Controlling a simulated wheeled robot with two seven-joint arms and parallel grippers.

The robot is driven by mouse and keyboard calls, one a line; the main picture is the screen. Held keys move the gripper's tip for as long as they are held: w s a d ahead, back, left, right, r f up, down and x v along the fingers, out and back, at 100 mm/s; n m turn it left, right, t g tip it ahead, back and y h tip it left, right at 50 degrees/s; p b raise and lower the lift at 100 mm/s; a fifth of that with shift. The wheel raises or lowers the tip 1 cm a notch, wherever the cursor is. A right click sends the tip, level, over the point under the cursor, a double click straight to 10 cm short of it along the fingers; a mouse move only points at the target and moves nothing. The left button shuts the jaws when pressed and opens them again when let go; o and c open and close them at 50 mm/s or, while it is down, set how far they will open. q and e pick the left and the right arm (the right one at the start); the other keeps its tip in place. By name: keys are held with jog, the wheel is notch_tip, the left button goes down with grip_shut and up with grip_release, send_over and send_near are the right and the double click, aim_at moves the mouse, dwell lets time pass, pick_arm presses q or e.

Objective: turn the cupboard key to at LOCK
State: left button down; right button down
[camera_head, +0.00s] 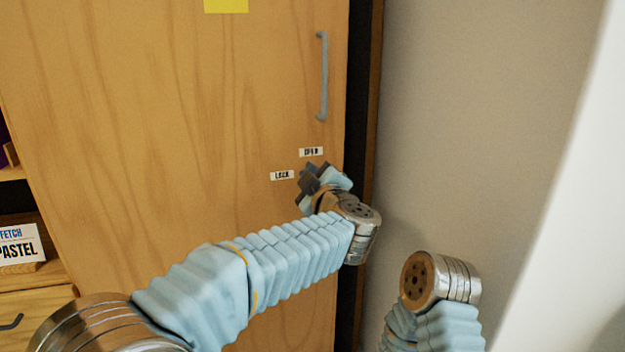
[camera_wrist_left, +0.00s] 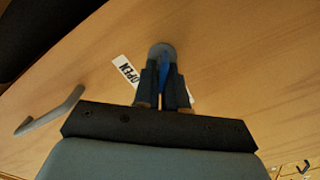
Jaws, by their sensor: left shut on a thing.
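The wooden cupboard door (camera_head: 150,120) fills the left and middle of the head view. It bears an OPEN label (camera_head: 311,152) and, lower left of it, a LOCK label (camera_head: 282,175). My left gripper (camera_head: 318,177) is at the door just right of the LOCK label and below the OPEN label. In the left wrist view, my left gripper (camera_wrist_left: 163,85) is shut on the blue key (camera_wrist_left: 165,67), at the round grey lock plate (camera_wrist_left: 161,49). The OPEN label (camera_wrist_left: 125,69) lies left of the fingers. The fingers hide most of the key, so its exact angle is unclear.
A grey door handle (camera_head: 322,76) stands above the labels. A yellow note (camera_head: 226,5) is at the top. Shelves with a PASTEL sign (camera_head: 20,247) are at the left. A bare wall (camera_head: 470,110) is at the right. My right arm shows at the lower right, its gripper out of view.

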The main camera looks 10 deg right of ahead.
pick_arm(q)
jog(key=n+b, duration=0.1)
jog(key=n, duration=0.1)
jog(key=n+b, duration=0.1)
jog(key=n, duration=0.1)
jog(key=shift+a+f+n, duration=0.2)
jog(key=shift+f+n, duration=0.1)
jog(key=shift+f, duration=0.1)
jog(key=shift+n+b, duration=1.1)
jog(key=shift+n, duration=0.5)
pick_arm(e)
jog(key=shift+w+d+f, duration=0.1)
jog(key=shift+d+f, duration=0.15)
jog(key=shift+f, duration=0.5)
jog(key=shift+w+d+f, duration=0.1)
jog(key=shift+d+f, duration=0.15)
jog(key=shift+f, duration=0.45)
jog(key=shift+w+d+f, duration=0.1)
jog(key=shift+d+f, duration=0.15)
jog(key=shift+f, duration=0.6)
pick_arm(q)
jog(key=c, duration=1.3)
grip_release()
